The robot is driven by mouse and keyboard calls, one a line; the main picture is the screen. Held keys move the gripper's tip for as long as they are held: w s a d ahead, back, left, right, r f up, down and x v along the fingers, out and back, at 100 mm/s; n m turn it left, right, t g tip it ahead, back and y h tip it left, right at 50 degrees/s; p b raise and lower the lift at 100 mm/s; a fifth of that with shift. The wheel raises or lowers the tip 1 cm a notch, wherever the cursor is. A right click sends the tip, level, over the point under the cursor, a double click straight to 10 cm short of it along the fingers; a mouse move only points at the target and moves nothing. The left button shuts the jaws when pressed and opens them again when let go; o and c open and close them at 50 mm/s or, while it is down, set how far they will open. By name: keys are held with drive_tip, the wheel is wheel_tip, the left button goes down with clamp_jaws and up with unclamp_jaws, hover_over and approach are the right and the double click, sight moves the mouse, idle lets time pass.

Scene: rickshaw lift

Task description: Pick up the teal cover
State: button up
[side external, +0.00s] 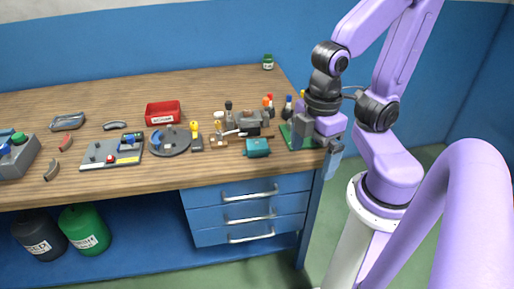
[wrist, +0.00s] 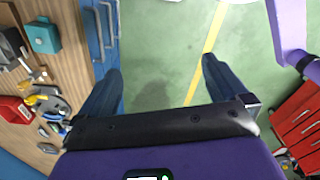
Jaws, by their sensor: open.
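The teal cover (side external: 257,147) is a small box-like piece lying near the front edge of the wooden workbench, toward its right end. It also shows in the wrist view (wrist: 43,37) at the upper left, outside the space between my fingers. My gripper (side external: 318,158) is at the right end of the bench, to the right of the teal cover and apart from it. In the wrist view my gripper (wrist: 160,75) is open and empty, with its two dark fingers spread over the green floor.
A grey vise-like tool (side external: 250,122) stands just behind the teal cover. A red bin (side external: 163,113), a grey round fixture (side external: 170,141) and several tools lie farther left. Small bottles stand near a green board (side external: 290,136). Blue drawers (side external: 250,212) are below; a red cabinet (wrist: 298,130) stands on the floor.

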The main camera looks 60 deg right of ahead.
drive_tip(key=m, duration=2.3)
hover_over(257, 144)
wheel_tip(257, 144, down, 13)
drive_tip(key=shift+w+d+r, duration=0.1)
drive_tip(key=shift+w, duration=0.05)
drive_tip(key=shift+f, duration=2.65)
